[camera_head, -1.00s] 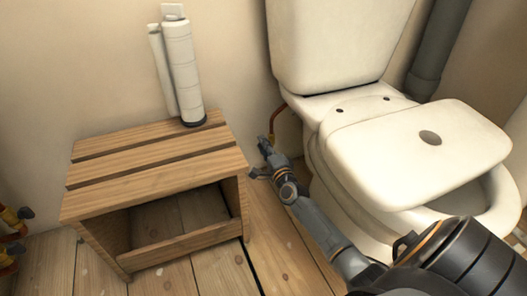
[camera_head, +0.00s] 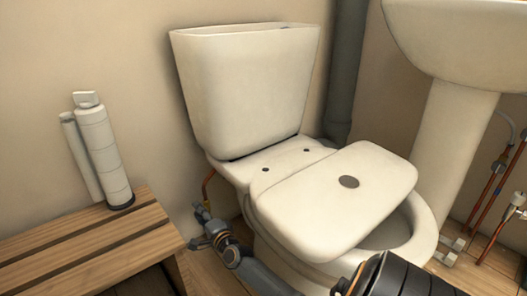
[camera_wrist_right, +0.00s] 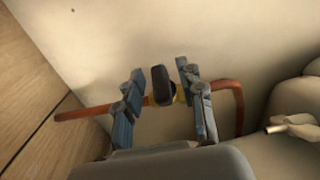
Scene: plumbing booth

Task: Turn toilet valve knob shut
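The toilet valve knob (camera_wrist_right: 162,85) is dark and oblong in the right wrist view, with a bit of yellow fitting behind it. It sits on a copper pipe (camera_wrist_right: 229,84) near the wall. My right gripper (camera_wrist_right: 160,72) is open, with one finger on each side of the knob; a gap shows at each side. In the head view my right gripper (camera_head: 198,227) is low beside the toilet (camera_head: 245,90), below the thin copper pipe (camera_head: 207,187) under the cistern. The knob cannot be made out there. My left gripper is not in view.
A slatted wooden bench (camera_head: 85,245) with a white cylindrical item (camera_head: 104,155) on it stands at left. A basin pedestal (camera_head: 455,150) and copper pipes (camera_head: 492,190) are at right. My right arm passes in front of the toilet, close to its bowl.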

